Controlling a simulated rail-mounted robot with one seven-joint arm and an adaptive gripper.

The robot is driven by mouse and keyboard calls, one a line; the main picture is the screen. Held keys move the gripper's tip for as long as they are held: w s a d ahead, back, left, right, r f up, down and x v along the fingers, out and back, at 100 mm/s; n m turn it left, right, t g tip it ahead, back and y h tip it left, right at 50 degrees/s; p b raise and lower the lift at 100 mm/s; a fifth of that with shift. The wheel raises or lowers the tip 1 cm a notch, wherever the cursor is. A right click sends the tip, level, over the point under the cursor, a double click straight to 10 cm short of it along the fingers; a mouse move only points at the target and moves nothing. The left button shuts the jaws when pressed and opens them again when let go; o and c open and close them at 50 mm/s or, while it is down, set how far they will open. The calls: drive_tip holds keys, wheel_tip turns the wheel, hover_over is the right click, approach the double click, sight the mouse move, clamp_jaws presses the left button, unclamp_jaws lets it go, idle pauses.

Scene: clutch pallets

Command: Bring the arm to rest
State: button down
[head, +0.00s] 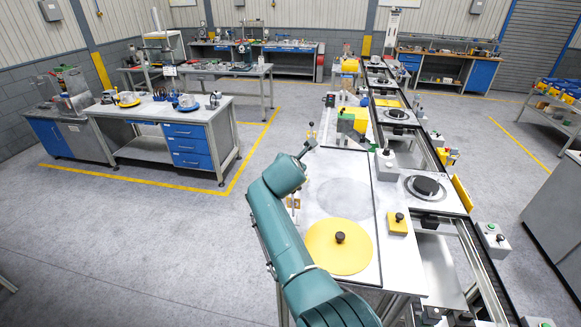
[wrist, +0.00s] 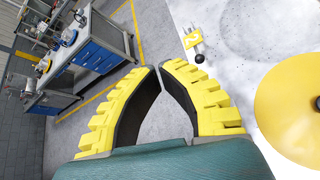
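My arm (head: 288,235) reaches up from the bottom of the head view, beside the left edge of a white worktable (head: 325,170). I cannot make out its fingers there. In the wrist view my gripper (wrist: 160,68) shows two yellow ridged fingers with black inner pads. The tips meet or nearly meet, and nothing is held between them. A yellow disc with a dark knob (head: 340,255) lies on the worktable right of my arm. It also shows at the right of the wrist view (wrist: 290,120), apart from the fingers.
A small yellow fixture with a black ball (wrist: 194,42) is at the worktable's edge. A yellow button box (head: 397,224) and a conveyor line with round pallets (head: 425,186) stand right. A blue-drawer bench (head: 188,145) stands left. The floor between is clear.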

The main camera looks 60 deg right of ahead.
idle(0.4)
drive_tip(key=w+a+f+n+t+y, duration=0.1)
drive_tip(key=w+a+f+n, duration=0.1)
drive_tip(key=w+a+f, duration=0.65)
drive_tip(key=w+a+r+t+y, duration=0.1)
drive_tip(key=w+a+r+t, duration=0.15)
drive_tip(key=a, duration=0.45)
drive_tip(key=w+a+r+t, duration=0.1)
drive_tip(key=w+a, duration=0.2)
drive_tip(key=a, duration=0.5)
drive_tip(key=a+r+m+t+y, duration=0.3)
drive_tip(key=a+r+t, duration=0.3)
drive_tip(key=a, duration=0.8)
drive_tip(key=s+a+r+m+t+y, duration=0.2)
drive_tip(key=s+a+r+m+t, duration=0.1)
drive_tip(key=s+a+r+m, duration=0.4)
drive_tip(key=s+a+r+m+t+y, duration=0.3)
drive_tip(key=s+a+r+m, duration=0.4)
drive_tip(key=s+r+m, duration=0.3)
drive_tip(key=s+r, duration=0.4)
drive_tip(key=r, duration=0.1)
drive_tip(key=shift+s+a+r+t, duration=0.15)
drive_tip(key=shift+a+r+t, duration=0.1)
drive_tip(key=shift+r+t, duration=0.1)
